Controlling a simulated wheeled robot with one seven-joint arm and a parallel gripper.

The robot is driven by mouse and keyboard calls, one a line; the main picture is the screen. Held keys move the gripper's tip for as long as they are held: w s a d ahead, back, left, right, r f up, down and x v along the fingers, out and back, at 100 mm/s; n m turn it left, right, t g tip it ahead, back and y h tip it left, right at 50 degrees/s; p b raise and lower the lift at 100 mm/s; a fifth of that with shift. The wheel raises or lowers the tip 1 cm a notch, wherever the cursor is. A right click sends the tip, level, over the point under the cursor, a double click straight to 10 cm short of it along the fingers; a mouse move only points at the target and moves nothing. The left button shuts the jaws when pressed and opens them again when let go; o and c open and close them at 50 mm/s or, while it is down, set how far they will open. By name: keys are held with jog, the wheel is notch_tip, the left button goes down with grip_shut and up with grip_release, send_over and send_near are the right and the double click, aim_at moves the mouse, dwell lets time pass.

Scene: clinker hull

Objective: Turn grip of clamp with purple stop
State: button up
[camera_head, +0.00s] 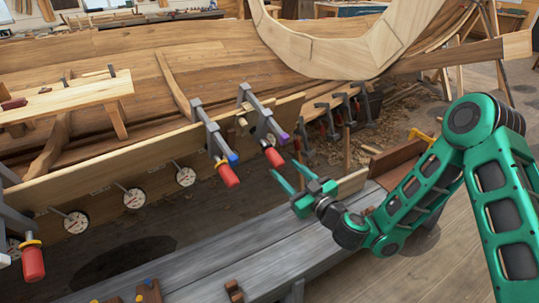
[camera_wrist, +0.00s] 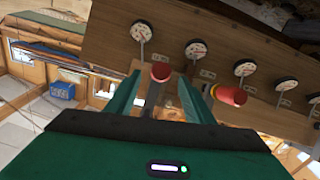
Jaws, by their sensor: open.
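The clamp with the purple stop (camera_head: 284,137) is the right one of two neighbouring clamps on the hull plank in the head view. Its red grip (camera_head: 273,156) hangs at its lower end. My gripper (camera_head: 283,167) is open, its green fingers pointing up at this grip from just below right. In the wrist view a red grip (camera_wrist: 160,72), apparently the same one, shows end-on between the finger tips (camera_wrist: 160,76). Contact cannot be told. The purple stop is not visible there.
The clamp with the blue stop (camera_head: 233,158) is close on the left; its red grip (camera_head: 228,175) hangs low. A yellow-stop clamp (camera_head: 32,243) is far left. Round dials (camera_head: 134,198) line the plank. A grey bench (camera_head: 200,258) runs below my gripper.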

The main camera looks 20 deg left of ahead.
aim_at(270, 154)
jog(key=shift+w+a+f, duration=0.2)
jog(key=shift+a+f, duration=0.2)
jog(key=shift+a, duration=0.1)
jog(key=shift+w+a+r, duration=0.15)
jog(key=shift+w+a, duration=0.2)
jog(key=shift+w+a+r, duration=0.25)
jog(key=shift+r, duration=0.2)
jog(key=shift+x, duration=3.95)
jog(key=shift+f, duration=0.1)
jog(key=shift+c, duration=0.3)
jog(key=c, duration=1)
jog(key=shift+a, duration=0.25)
jog(key=shift+w+d, duration=0.1)
jog(key=shift+d, duration=0.15)
